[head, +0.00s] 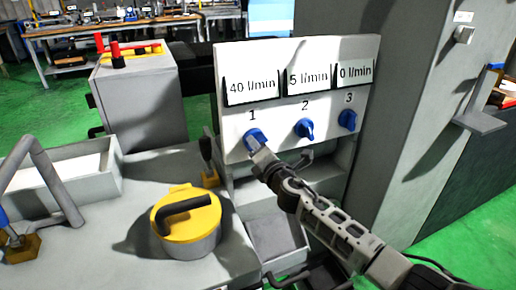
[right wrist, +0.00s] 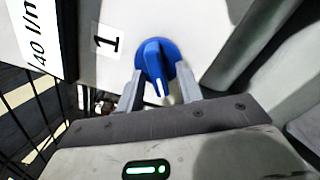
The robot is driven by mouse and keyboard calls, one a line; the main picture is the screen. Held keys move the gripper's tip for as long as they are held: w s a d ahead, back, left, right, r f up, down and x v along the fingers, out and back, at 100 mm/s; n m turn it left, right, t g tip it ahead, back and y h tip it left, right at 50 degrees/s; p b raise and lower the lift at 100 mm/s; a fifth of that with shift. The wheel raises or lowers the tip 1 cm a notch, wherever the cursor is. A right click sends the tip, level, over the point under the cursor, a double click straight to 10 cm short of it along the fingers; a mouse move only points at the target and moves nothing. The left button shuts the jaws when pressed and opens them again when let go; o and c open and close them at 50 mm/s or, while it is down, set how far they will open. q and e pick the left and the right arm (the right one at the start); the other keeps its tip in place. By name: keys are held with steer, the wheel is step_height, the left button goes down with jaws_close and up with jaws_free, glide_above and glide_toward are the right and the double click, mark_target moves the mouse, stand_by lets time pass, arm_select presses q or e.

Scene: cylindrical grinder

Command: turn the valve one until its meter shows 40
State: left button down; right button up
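The white panel (head: 300,50) carries three meters above three blue valve knobs. The meter over number 1 (head: 240,88) reads 40 l/min, and part of that label also shows in the right wrist view (right wrist: 40,38). Valve one (head: 255,138) is a blue knob below the printed 1. My right gripper (head: 257,147) is at this knob. In the right wrist view, its two fingers stand on either side of the blue knob (right wrist: 155,62), with a gap visible beside the knob's pointer, whose white mark shows. My left gripper is not in view.
Valve two (head: 304,129) sits under a 5 l/min meter (head: 308,79), and valve three (head: 347,120) under a 0 l/min meter (head: 355,74). A yellow-topped round part (head: 187,222) with a black handle stands left of the panel. A grey column (head: 415,110) rises at right.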

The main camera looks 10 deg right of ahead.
steer(key=shift+s, duration=0.1)
steer(key=s+d+p, duration=0.1)
steer(key=s+d, duration=0.2)
steer(key=s, duration=1.2)
steer(key=shift+s, duration=0.25)
steer(key=s+a+f+m+g, duration=0.1)
steer(key=s+f+m+g, duration=0.2)
steer(key=s+f+m, duration=0.4)
steer(key=s+a+f+m+g+p, duration=0.1)
steer(key=s+f+m+g, duration=0.2)
steer(key=s+f+m, duration=0.4)
steer(key=s+m, duration=0.7)
steer(key=m, duration=0.4)
steer(key=shift+s+a+g, duration=0.2)
steer(key=shift+s+g, duration=0.05)
steer(key=shift+g, duration=0.15)
